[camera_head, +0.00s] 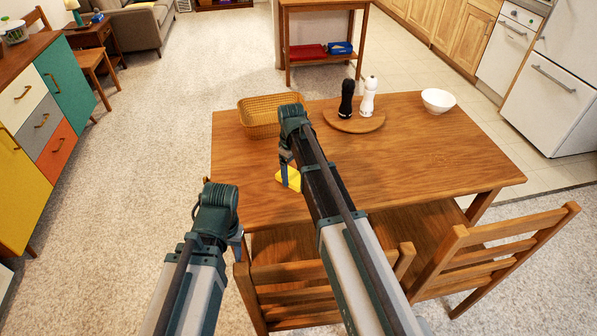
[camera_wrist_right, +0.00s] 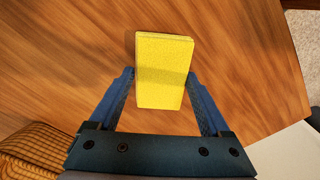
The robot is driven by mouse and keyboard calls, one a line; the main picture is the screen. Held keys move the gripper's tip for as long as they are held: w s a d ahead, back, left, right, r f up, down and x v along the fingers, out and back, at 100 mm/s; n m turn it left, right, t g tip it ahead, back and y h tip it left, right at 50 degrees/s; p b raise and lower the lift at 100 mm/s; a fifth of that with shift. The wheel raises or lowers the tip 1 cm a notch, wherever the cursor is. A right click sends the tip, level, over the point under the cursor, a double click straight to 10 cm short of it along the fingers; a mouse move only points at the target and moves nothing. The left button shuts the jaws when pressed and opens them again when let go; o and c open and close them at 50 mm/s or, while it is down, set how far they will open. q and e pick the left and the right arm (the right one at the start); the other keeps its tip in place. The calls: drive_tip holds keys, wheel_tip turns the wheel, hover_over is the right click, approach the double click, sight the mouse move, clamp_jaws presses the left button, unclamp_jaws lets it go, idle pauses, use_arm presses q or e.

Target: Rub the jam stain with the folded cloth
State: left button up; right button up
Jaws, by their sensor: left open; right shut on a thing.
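The folded cloth (camera_head: 291,178) is yellow and lies at the table's left part, low over or on the wood. In the right wrist view the cloth (camera_wrist_right: 164,72) sits between the two blue fingers. My right gripper (camera_head: 286,172) is shut on it; the same gripper (camera_wrist_right: 160,85) shows in its wrist view. I cannot tell whether the cloth touches the wood. My left gripper (camera_head: 238,250) is open and empty, low beside the table's front left corner, mostly hidden by its own wrist. No jam stain shows in either view; the arm and cloth cover part of the tabletop.
The wooden table (camera_head: 440,165) is clear in its middle and right. A woven basket (camera_head: 258,117) stands at its back left. A round board (camera_head: 354,122) holds a black mill (camera_head: 346,98) and a white mill (camera_head: 368,97). A white bowl (camera_head: 437,100) stands back right. Chairs (camera_head: 500,255) line the front.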

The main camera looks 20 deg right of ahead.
drive_tip(key=shift+a, duration=0.6)
drive_tip(key=shift+r, duration=0.1)
drive_tip(key=shift+s+d, duration=0.1)
drive_tip(key=shift+d, duration=1.85)
drive_tip(key=shift+d, duration=0.1)
drive_tip(key=shift+s+d, duration=0.15)
drive_tip(key=shift+d, duration=1.7)
